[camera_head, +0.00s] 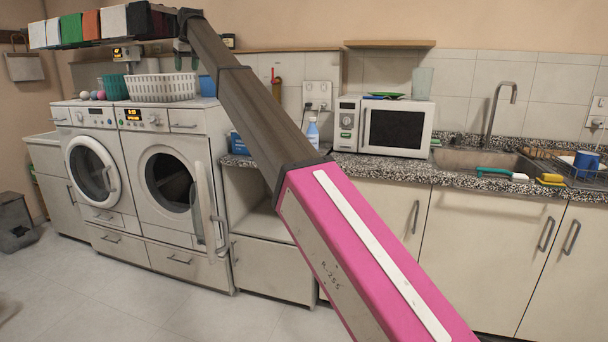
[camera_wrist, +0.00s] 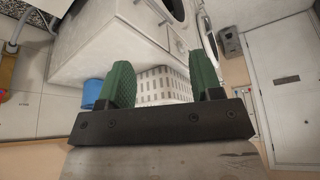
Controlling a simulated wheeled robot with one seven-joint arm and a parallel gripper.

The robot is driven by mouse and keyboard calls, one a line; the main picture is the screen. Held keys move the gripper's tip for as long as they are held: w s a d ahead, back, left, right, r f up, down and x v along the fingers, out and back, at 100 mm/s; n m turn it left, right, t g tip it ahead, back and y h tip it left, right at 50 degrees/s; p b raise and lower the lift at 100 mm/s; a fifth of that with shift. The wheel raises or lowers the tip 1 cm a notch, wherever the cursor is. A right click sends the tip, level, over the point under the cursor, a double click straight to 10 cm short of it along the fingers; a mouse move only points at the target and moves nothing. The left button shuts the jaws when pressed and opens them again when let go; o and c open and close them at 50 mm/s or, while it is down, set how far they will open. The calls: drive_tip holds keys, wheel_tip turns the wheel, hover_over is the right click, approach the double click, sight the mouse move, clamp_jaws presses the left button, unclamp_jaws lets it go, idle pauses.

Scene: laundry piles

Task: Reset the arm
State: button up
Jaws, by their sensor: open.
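My arm, with a pink section and a dark grey section, reaches from the lower right up to the upper left in the head view. My gripper (camera_head: 184,55) is at its far end, above the machines and partly hidden by the arm. In the wrist view my gripper (camera_wrist: 161,78) shows two green fingers spread apart with nothing held between them. A white basket (camera_wrist: 158,84) shows beyond the gap between the fingers. The same white basket (camera_head: 162,88) stands on top of the right-hand machine in the head view, below the gripper.
The right machine (camera_head: 132,178) has its door (camera_head: 205,205) swung open into the room. A shelf with folded cloths (camera_head: 115,22) is close by at upper left. A microwave (camera_head: 397,126) and sink (camera_head: 475,158) are along the counter. The floor (camera_head: 110,300) in front is clear.

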drive_tip(key=s+d+f+m+h, duration=0.1)
drive_tip(key=s+d+f+m, duration=0.15)
drive_tip(key=d+f, duration=1.15)
drive_tip(key=s+d+f+m+g, duration=0.1)
drive_tip(key=s+d+f, duration=0.2)
drive_tip(key=d+f, duration=1.2)
drive_tip(key=s+d+f+m+h, duration=0.15)
drive_tip(key=d+f, duration=0.65)
drive_tip(key=f, duration=1.2)
drive_tip(key=s+d+f+m, duration=0.2)
drive_tip(key=s+d+f, duration=1.4)
drive_tip(key=s+d+f+m+g, duration=0.1)
drive_tip(key=s+d+f, duration=0.3)
drive_tip(key=s, duration=0.5)
drive_tip(key=s+d+f+m+g, duration=0.1)
drive_tip(key=s+d+f, duration=0.4)
drive_tip(key=s+d, duration=0.2)
drive_tip(key=shift+s+d+f+h, duration=0.25)
drive_tip(key=shift+s+h, duration=0.1)
drive_tip(key=shift+s, duration=0.85)
